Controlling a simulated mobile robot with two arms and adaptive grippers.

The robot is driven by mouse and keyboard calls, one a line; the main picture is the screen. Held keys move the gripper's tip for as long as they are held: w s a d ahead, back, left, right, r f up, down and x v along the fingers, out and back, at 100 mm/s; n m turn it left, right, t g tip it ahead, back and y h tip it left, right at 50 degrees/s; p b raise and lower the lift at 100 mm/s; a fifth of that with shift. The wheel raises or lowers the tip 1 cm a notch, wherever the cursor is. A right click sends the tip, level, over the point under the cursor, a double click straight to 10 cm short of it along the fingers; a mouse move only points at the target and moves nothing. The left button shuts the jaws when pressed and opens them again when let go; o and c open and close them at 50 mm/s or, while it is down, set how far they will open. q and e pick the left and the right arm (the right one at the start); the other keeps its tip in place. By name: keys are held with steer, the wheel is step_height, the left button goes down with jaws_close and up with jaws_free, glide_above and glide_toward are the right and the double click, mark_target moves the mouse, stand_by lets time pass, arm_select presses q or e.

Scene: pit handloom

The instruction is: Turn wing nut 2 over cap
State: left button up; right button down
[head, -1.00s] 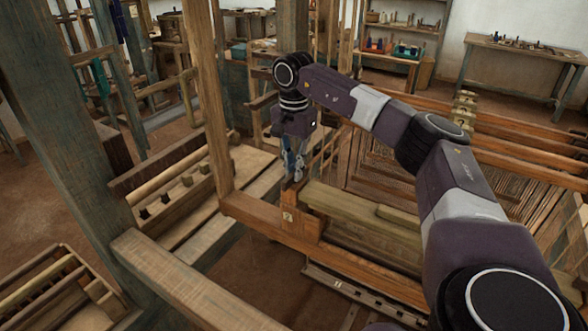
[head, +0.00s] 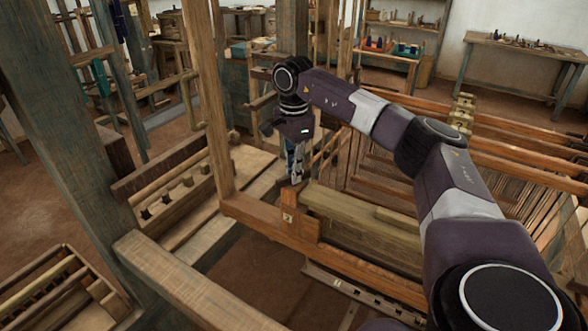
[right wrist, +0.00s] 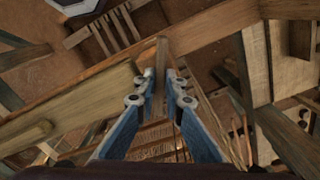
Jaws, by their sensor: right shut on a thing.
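My right gripper (head: 297,178) points down at the near left end of a pale wooden beam (head: 345,208), which may be the cap. Below it is an upright wooden block with a small label (head: 288,217) that seems to read 2. In the right wrist view, the fingertips (right wrist: 162,78) are close together on a narrow brown wooden piece (right wrist: 161,52), which I take to be wing nut 2. Its wings cannot be made out, as the fingers hide most of it. My left gripper is not in view.
A tall wooden post (head: 213,110) stands just left of my right gripper. A frame rail (head: 180,285) crosses in front. The loom's threads and bars lie to the right under my arm. A side table (head: 520,62) stands at the back.

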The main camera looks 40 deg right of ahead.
steer(key=m+p, duration=0.1)
steer(key=m, duration=0.5)
steer(key=shift+r, duration=0.1)
steer(key=m+p, duration=0.1)
steer(key=m, duration=0.5)
steer(key=shift+m, duration=0.3)
stand_by(0.3)
steer(key=c, duration=2)
jaws_free()
step_height(320, 180, up, 12)
